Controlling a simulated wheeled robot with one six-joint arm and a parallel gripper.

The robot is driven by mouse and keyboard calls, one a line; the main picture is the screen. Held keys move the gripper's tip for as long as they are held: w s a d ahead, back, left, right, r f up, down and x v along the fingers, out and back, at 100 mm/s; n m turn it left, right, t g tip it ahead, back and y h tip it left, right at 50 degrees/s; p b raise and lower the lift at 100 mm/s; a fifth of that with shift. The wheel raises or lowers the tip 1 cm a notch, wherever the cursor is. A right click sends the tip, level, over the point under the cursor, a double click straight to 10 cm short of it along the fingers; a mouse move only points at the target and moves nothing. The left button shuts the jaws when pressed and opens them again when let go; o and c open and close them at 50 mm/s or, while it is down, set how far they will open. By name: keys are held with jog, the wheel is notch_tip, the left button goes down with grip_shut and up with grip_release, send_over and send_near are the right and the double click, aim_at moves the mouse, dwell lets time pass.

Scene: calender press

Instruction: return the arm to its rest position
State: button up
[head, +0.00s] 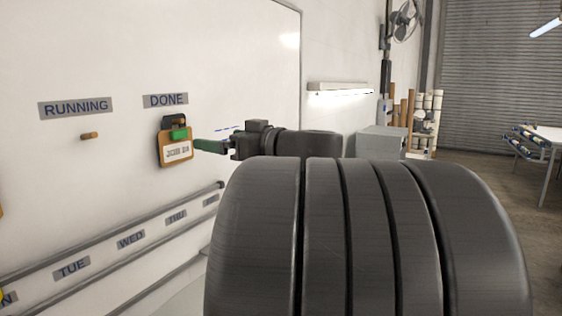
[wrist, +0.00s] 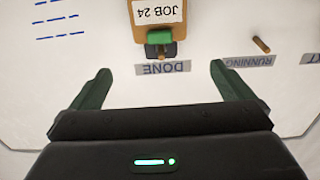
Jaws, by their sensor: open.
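A small brown job board (head: 176,150) with a white card hangs on the white wall board under the DONE label (head: 165,100). It has a green and dark clip at its top. In the wrist view the job board (wrist: 158,12) appears upside down and its card reads JOB 24. It hangs at a peg by the DONE label. My gripper (head: 196,146) points at the wall just right of the job board in the head view. In the wrist view my gripper (wrist: 160,70) has its green fingers wide apart, with nothing between them. The job board lies beyond the fingertips.
A bare wooden peg (head: 89,136) sticks out under the RUNNING label (head: 75,107). A rail with weekday labels (head: 130,239) runs along the lower wall board. A lit lamp (head: 340,91), a grey cabinet (head: 381,142) and a fan (head: 404,20) are farther back. Open floor lies at right.

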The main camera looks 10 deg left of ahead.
aim_at(181, 133)
jog(key=p+x, duration=0.2)
jog(key=x, duration=1.2)
jog(key=shift+d+b, duration=0.1)
jog(key=shift+b, duration=0.25)
jog(key=shift+d+r, duration=0.15)
jog(key=shift+p, duration=0.35)
